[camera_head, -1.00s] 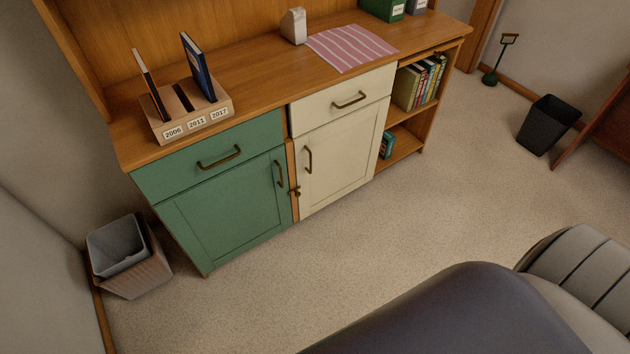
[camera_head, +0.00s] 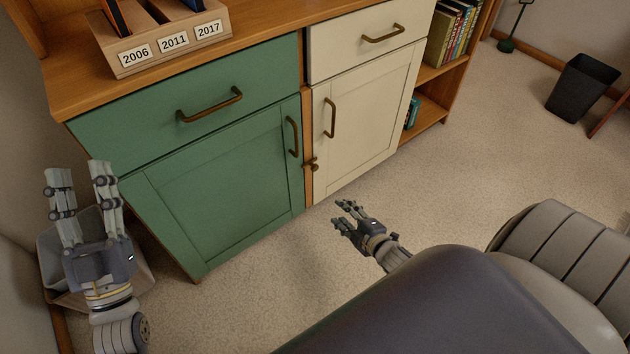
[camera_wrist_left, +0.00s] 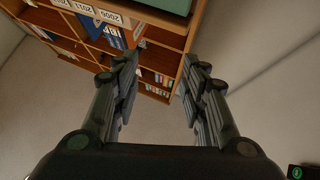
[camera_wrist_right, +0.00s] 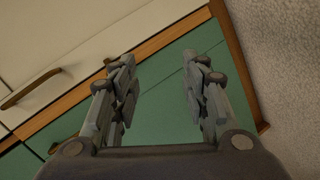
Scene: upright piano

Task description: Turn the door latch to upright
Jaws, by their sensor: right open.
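The small dark brass door latch (camera_head: 311,165) sits on the wooden strip between the green door (camera_head: 225,190) and the cream door (camera_head: 365,120). It looks roughly sideways, but it is too small to tell its exact angle. My right gripper (camera_head: 341,212) is open and empty, low in front of the cabinet, right of and below the latch and apart from it. In the right wrist view its fingers (camera_wrist_right: 163,60) are spread before the green front and wooden strip. My left gripper (camera_head: 79,170) is open and empty, left of the green door; its spread fingers (camera_wrist_left: 160,58) show in the left wrist view.
A waste bin (camera_head: 55,270) stands behind my left gripper by the wall. A wooden holder (camera_head: 165,48) with labels stands on the cabinet top. Bookshelves (camera_head: 440,75) are right of the cream door, with a black bin (camera_head: 580,88) farther right. Carpet (camera_head: 480,165) is clear.

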